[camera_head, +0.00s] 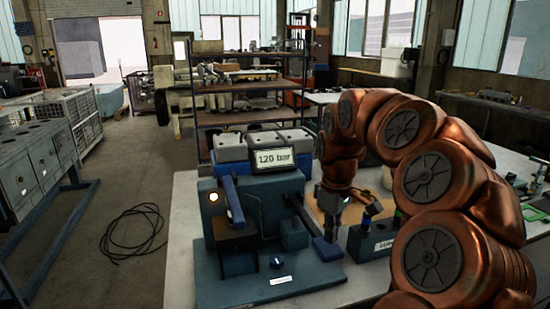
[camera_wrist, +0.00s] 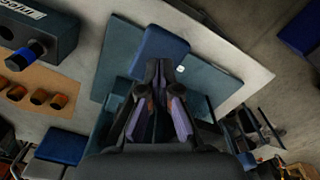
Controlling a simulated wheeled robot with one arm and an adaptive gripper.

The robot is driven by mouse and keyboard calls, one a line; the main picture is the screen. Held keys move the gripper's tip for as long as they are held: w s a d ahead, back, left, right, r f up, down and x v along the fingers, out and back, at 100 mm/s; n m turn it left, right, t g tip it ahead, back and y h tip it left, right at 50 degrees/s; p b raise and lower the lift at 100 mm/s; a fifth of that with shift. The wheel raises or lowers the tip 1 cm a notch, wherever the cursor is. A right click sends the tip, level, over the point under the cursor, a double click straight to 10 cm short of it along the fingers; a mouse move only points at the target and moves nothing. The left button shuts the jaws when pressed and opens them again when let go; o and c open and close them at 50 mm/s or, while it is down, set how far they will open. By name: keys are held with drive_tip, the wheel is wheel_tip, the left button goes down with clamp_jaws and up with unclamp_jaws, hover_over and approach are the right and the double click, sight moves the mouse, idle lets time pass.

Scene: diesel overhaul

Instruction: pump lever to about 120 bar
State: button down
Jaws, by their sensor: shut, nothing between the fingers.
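The blue-green pump stand (camera_head: 270,287) sits on the light bench, and its display (camera_head: 274,159) reads "120 bar". The pump lever slopes down to the right from the stand and ends in a blue grip (camera_head: 328,252). My gripper (camera_head: 329,234) is shut and empty, pointing down just above the grip. In the wrist view the blue grip (camera_wrist: 163,50) lies just beyond my fingertips (camera_wrist: 161,68). I cannot tell whether they touch it. A round light (camera_head: 213,197) glows on the stand's left side.
A dark labelled block (camera_head: 382,242) stands right of the grip, and a blue-ended part sits on it in the wrist view (camera_wrist: 26,55). A brown board with several short copper-coloured cylinders (camera_wrist: 38,97) lies nearby. Bins (camera_head: 231,148) stand behind the display. A cable (camera_head: 135,232) lies on the floor.

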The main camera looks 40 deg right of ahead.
idle(0.3)
drive_tip(key=shift+r+p, duration=0.75)
drive_tip(key=shift+r, duration=1.25)
